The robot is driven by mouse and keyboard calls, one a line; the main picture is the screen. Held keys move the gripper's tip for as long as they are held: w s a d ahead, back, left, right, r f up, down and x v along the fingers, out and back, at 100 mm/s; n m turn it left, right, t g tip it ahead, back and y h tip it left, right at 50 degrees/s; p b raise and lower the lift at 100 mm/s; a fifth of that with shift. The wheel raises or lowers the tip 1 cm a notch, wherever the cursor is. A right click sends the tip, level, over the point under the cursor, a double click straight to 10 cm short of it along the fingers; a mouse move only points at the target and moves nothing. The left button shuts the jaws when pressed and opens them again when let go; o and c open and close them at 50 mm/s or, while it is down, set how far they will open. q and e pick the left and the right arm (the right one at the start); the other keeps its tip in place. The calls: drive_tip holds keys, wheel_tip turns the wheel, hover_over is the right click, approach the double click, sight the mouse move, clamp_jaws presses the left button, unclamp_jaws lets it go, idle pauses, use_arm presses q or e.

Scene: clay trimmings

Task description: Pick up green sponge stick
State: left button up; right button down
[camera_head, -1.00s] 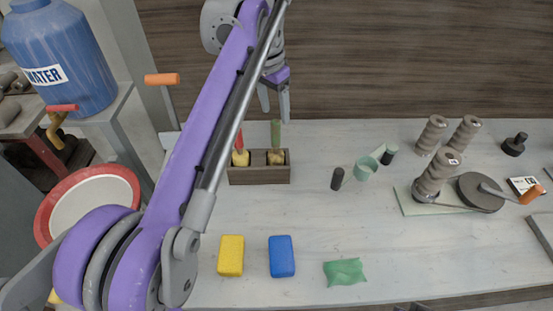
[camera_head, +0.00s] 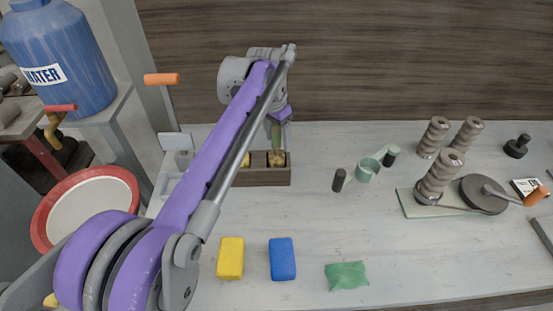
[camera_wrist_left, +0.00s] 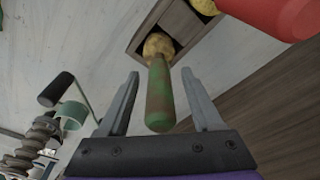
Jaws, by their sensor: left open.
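The green sponge stick (camera_wrist_left: 159,97) stands in one compartment of the wooden holder (camera_head: 262,177), its yellow sponge end down in the box. In the left wrist view its worn green handle lies between the fingers of my left gripper (camera_wrist_left: 157,95), which are open with a gap on both sides. In the head view my left gripper (camera_head: 279,130) is over the holder and partly covers the green handle. The red-handled sponge stick (camera_wrist_left: 290,14) stands in the neighbouring compartment; my arm hides much of it in the head view. My right gripper is not in view.
A yellow sponge (camera_head: 231,258), a blue sponge (camera_head: 282,259) and a green cloth (camera_head: 346,275) lie at the table's front. A pale green cup-like tool (camera_head: 367,169) and grey stacked rollers (camera_head: 440,177) stand to the right. The wooden wall (camera_head: 400,60) is behind.

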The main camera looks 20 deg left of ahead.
use_arm(q)
drive_tip(key=shift+c, duration=0.2)
clamp_jaws()
drive_tip(key=shift+r, duration=0.15)
